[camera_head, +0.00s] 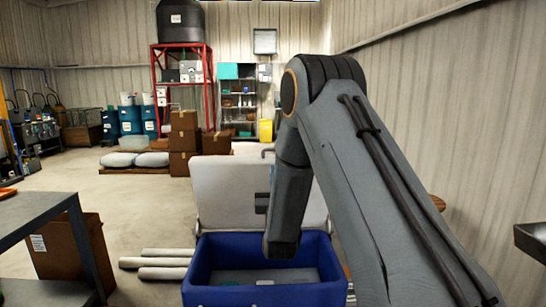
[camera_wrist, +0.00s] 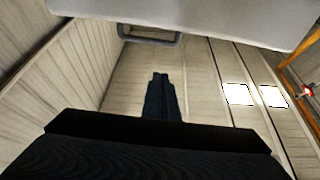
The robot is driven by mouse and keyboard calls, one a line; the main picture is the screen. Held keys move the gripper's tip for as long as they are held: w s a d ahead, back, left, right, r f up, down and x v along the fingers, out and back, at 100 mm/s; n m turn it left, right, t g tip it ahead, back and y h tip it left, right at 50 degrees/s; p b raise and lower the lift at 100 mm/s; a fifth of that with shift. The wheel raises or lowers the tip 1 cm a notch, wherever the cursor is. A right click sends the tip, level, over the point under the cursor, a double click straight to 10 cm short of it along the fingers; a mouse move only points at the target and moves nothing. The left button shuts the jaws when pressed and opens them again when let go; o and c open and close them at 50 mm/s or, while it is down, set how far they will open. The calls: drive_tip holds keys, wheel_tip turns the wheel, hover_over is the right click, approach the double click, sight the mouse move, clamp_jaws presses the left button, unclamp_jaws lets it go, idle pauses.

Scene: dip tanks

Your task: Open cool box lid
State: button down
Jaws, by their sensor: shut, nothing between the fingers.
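The cool box (camera_head: 262,296) is blue and stands on the floor in front of me in the head view. Its white lid (camera_head: 222,186) stands raised at the back of the box, so the box is open. A few flat items lie inside it. In the wrist view a pale panel, which looks like the lid (camera_wrist: 215,22), crosses the top, with a grey handle (camera_wrist: 150,38) below its edge. My gripper (camera_wrist: 160,78) is shut and empty, apart from the handle. In the head view my arm hides part of the lid and the box.
A grey table (camera_head: 38,214) and a cardboard box (camera_head: 70,248) stand at the left. White tubes (camera_head: 160,262) lie on the floor beside the cool box. Stacked cartons (camera_head: 184,140) and a red rack (camera_head: 182,85) stand farther back. The floor at mid left is clear.

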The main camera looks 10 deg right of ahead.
drive_tip(key=f+p+x, duration=0.1)
drive_tip(key=p+x, duration=0.1)
drive_tip(key=x, duration=0.4)
drive_tip(key=w+f+p+x, duration=0.1)
drive_tip(key=p+x, duration=0.2)
drive_tip(key=x, duration=0.3)
drive_tip(key=shift+w+f, duration=0.2)
drive_tip(key=shift+f, duration=0.1)
drive_tip(key=shift+d, duration=0.15)
